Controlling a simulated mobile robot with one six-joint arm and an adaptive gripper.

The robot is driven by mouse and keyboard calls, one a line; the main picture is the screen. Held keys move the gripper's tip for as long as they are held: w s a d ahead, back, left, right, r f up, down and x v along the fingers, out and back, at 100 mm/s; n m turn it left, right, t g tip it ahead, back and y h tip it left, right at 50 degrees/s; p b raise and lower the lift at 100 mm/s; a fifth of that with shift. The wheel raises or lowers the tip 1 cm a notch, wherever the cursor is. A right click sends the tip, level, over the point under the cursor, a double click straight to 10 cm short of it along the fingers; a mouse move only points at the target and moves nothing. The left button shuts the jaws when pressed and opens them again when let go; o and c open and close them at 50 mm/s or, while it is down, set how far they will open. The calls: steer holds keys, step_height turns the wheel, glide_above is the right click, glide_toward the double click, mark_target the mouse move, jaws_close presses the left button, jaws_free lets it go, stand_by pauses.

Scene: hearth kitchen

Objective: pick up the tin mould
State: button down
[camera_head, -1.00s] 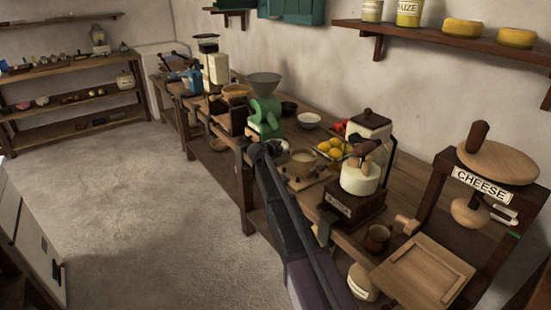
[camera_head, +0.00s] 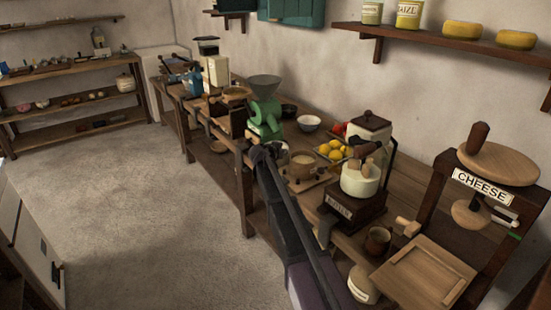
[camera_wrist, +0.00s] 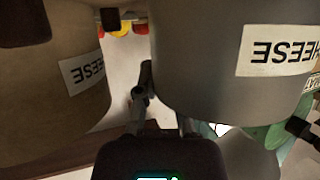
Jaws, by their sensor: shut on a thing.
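The tin mould (camera_wrist: 195,65) is a plain grey cylinder with a white "CHEESE" label that reads upside down. It fills the upper middle and right of the wrist view. My gripper (camera_wrist: 160,112) is shut on its near side; one dark finger shows along its left edge, and the other is partly hidden against it. In the head view my gripper (camera_head: 264,153) is at the front edge of the workbench, beside the green grinder. I cannot make out the mould there. Whether it touches a surface below is not clear.
A brown container (camera_wrist: 45,85) with a similar label stands close left of the mould. The floor at left is clear.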

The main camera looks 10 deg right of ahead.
steer(key=shift+r, duration=0.2)
stand_by(0.3)
step_height(320, 180, up, 3)
steer(key=p, duration=0.3)
steer(key=shift+r+p, duration=0.1)
steer(key=shift+p, duration=0.25)
steer(key=s+a, duration=1.2)
steer(key=s, duration=0.1)
steer(key=shift+a, duration=0.25)
step_height(320, 180, up, 12)
steer(key=p, duration=1.2)
steer(key=shift+r, duration=0.15)
steer(key=shift+a, duration=0.1)
